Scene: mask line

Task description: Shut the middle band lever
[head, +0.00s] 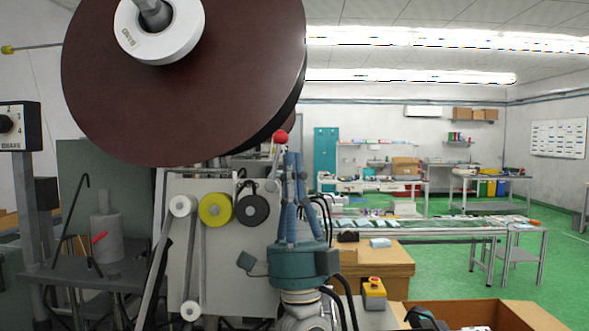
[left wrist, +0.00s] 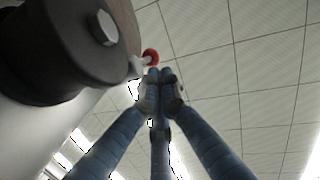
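A lever with a red ball knob (head: 280,136) stands up beside the rollers on the pale machine panel (head: 185,258), below the big brown reel. In the left wrist view the red knob (left wrist: 151,56) on its pale stem shows just past my fingertips, to their upper left. My left gripper (head: 291,157) has a teal body and blue fingers pointing up. Its fingertips (left wrist: 160,76) are drawn together with nothing seen between them. They are close to the knob; I cannot tell whether they touch the lever. My right gripper is not seen.
The large brown reel (head: 190,100) overhangs the panel. Yellow (head: 215,209) and black (head: 251,208) rollers sit left of my gripper. A brake switch box (head: 14,126) is at far left. An open cardboard box (head: 490,314) is at lower right, with green floor beyond.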

